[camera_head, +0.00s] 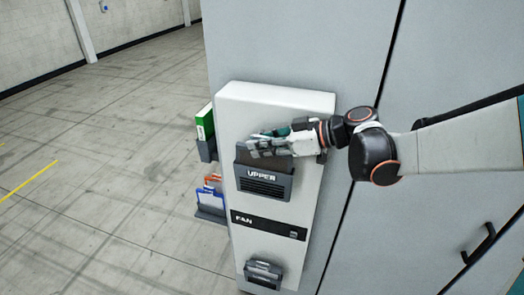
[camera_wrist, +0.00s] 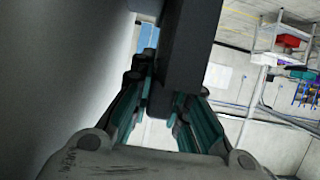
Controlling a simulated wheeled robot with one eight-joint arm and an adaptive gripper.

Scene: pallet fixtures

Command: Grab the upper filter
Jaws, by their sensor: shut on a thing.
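The upper filter shows in the wrist view as a dark grey slab (camera_wrist: 188,45) between the fingers. In the head view, only a small dark part of it shows at the mouth of the dark grey holder marked UPPER (camera_head: 263,184); the rest is hidden. My gripper (camera_head: 262,143) lies sideways at the top of this holder, coming from the right. In the wrist view, its teal-sided fingers (camera_wrist: 162,95) close on the slab from both sides. I cannot tell how deep the filter sits in the holder.
The holder is on a white panel (camera_head: 285,103) fixed to a large grey cabinet (camera_head: 290,45). Below are a black FAN strip (camera_head: 268,225) and a lower dark holder (camera_head: 263,273). Racks with a green binder (camera_head: 205,122) and a blue-edged clipboard (camera_head: 210,198) hang at the left. Open floor lies left.

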